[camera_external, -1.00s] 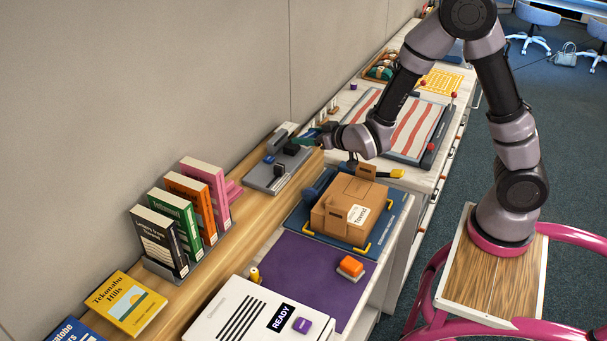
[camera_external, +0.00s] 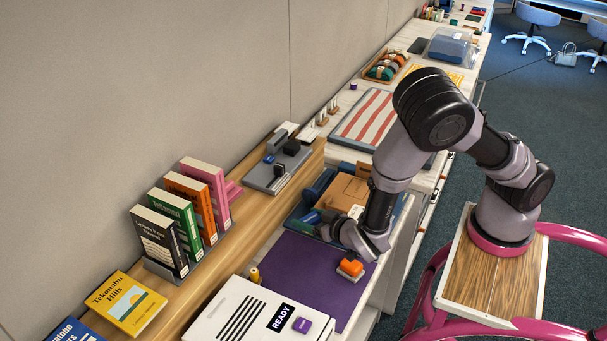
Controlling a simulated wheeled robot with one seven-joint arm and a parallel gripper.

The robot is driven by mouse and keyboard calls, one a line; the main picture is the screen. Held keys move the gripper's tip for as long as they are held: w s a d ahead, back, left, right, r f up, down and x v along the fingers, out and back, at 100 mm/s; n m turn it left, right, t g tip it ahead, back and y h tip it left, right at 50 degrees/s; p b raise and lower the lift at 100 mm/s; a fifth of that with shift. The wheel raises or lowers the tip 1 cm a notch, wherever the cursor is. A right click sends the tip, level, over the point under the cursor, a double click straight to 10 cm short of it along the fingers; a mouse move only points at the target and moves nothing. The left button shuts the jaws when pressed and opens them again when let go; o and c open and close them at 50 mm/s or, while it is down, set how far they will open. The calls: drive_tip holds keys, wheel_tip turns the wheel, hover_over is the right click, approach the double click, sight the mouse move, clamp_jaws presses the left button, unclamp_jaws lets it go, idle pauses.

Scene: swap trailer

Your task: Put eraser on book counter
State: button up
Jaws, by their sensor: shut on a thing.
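My gripper (camera_external: 314,222) is low over the back edge of the purple mat, beside the cardboard box. It is shut on a small dark object (camera_external: 303,218), seen only in part; I cannot tell for sure whether it is the eraser. The book counter (camera_external: 222,270) is the long wooden top along the wall, left of my gripper, with upright books and a grey tray on it.
The cardboard box (camera_external: 343,193) stands on a blue mat behind my gripper. Black, green, orange and pink books (camera_external: 160,240) stand in a holder; a yellow book (camera_external: 125,303) lies flat. A grey tray (camera_external: 265,179) holds small items. A white case (camera_external: 245,320) is in front.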

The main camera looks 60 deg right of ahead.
hover_over(324, 290)
wheel_tip(324, 290, down, 4)
wheel_tip(324, 290, down, 10)
drive_tip(key=shift+f, duration=0.25)
drive_tip(key=shift+f, duration=0.15)
drive_tip(key=o, duration=1.3)
drive_tip(key=shift+r, duration=0.2)
drive_tip(key=v, duration=1.2)
